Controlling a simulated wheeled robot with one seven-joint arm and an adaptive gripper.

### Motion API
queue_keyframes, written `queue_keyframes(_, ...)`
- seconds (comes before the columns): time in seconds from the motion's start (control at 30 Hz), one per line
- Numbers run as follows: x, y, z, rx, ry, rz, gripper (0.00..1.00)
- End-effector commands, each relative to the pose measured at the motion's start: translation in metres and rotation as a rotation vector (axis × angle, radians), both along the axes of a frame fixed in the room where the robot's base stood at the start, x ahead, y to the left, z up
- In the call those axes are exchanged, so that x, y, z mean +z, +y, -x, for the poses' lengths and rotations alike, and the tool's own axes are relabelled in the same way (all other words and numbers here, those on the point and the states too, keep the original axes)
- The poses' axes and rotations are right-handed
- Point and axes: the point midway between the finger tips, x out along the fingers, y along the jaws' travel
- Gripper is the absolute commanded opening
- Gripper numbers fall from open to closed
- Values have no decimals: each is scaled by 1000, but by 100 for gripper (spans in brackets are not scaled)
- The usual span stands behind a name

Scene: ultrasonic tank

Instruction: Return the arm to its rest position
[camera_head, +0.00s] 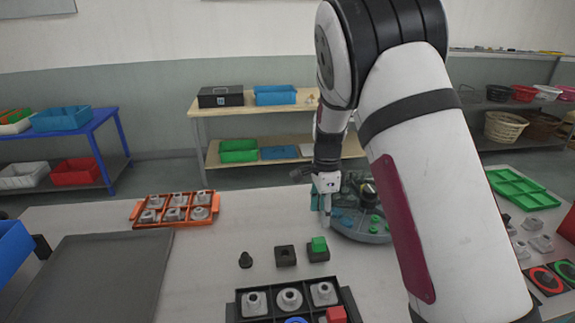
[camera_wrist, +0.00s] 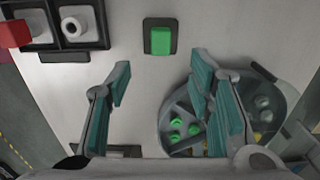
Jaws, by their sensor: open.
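My gripper (camera_wrist: 160,100) is open and empty in the wrist view, with its two teal-padded fingers wide apart above the table. In the head view my gripper (camera_head: 324,200) hangs at the end of my raised arm, in front of the round grey tank (camera_head: 375,237). The tank also shows in the wrist view (camera_wrist: 180,147), partly behind the right finger, with green and grey pieces inside. A green block (camera_head: 319,243) sits on a black base in front of the tank. The block also shows in the wrist view (camera_wrist: 160,41), ahead of the fingers. My arm hides part of the tank.
An orange tray (camera_head: 133,218) of grey parts stands at the left. A black tray (camera_head: 234,309) with grey parts is at the front. A black square block (camera_head: 285,256) and a small dark piece (camera_head: 245,260) stand between. A green tray (camera_head: 527,207) lies at the right.

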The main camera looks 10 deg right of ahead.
Motion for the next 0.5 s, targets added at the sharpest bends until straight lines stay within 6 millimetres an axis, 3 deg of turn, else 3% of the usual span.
queue_keyframes(0.17, 35, 1, 15, 93, -36, -29, 48)
queue_keyframes(0.5, 137, 3, 90, 491, -176, -62, 48)
